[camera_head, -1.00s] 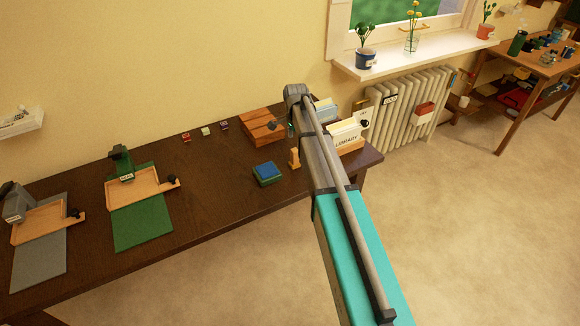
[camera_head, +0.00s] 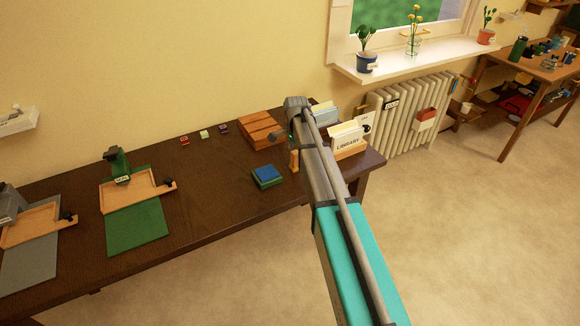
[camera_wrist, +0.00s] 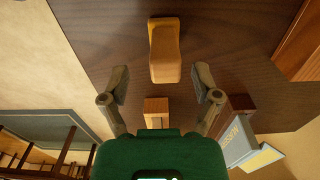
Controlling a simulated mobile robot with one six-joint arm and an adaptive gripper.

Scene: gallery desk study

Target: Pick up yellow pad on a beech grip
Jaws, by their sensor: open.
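A pale wooden beech grip (camera_head: 294,160) stands on the dark desk, just right of the blue-topped block and partly behind my arm. In the wrist view, a rounded wooden grip (camera_wrist: 165,50) lies above centre, beyond the gap between my fingertips. I take it to be the same piece; no yellow pad face shows on it. My gripper (camera_wrist: 160,75) is open and empty, with one finger on each side of that gap, apart from the grip. A smaller wooden block (camera_wrist: 156,109) shows nearer my palm. In the head view my arm hides most of the gripper.
A blue-topped green block (camera_head: 267,175) sits left of the grip. Wooden boxes (camera_head: 262,130) stand behind it. A card box marked LIBRARY (camera_head: 350,141) is at the desk's right end. A green mat (camera_head: 137,226) lies left; the desk between is clear.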

